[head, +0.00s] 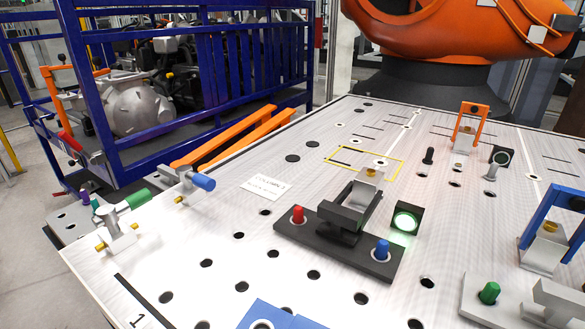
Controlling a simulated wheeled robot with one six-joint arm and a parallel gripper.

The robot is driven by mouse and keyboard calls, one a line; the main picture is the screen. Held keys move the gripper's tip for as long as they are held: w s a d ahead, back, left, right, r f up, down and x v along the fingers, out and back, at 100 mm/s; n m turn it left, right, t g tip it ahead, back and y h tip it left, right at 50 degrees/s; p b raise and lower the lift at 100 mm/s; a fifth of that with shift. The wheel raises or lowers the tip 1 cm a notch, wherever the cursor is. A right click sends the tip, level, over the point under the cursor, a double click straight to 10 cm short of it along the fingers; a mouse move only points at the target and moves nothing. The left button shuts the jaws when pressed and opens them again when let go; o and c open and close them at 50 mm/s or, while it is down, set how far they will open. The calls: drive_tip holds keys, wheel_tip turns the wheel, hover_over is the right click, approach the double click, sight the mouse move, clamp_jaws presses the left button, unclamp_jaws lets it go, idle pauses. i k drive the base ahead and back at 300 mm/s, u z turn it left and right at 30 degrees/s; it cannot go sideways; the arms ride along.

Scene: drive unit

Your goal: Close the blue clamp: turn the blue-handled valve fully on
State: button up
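The blue-handled valve (203,182) is at the left edge of the white table in the head view. Its blue grip points right, out from a small silver body with a yellow tip. I cannot tell from this view whether it is on or off. The blue clamp (544,218) is at the right edge of the picture, with its blue U-shaped arm raised over a silver block. Whether it grips anything cannot be told. My gripper is not in view.
A green-handled valve (136,199) sits left of the blue one. A dark fixture (340,245) with red and blue knobs stands mid-table, beside a glowing round lamp (405,221). An orange clamp (468,127) is further back. A blue railed cart (220,60) stands behind left.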

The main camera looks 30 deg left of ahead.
sight(185, 174)
drive_tip(key=u, duration=0.7)
drive_tip(key=k, duration=1)
drive_tip(key=u, duration=1)
drive_tip(key=i, duration=0.75)
drive_tip(key=z, duration=0.25)
drive_tip(key=k, duration=0.4)
drive_tip(key=u, duration=0.45)
drive_tip(key=i, duration=1.35)
drive_tip(key=z, duration=0.15)
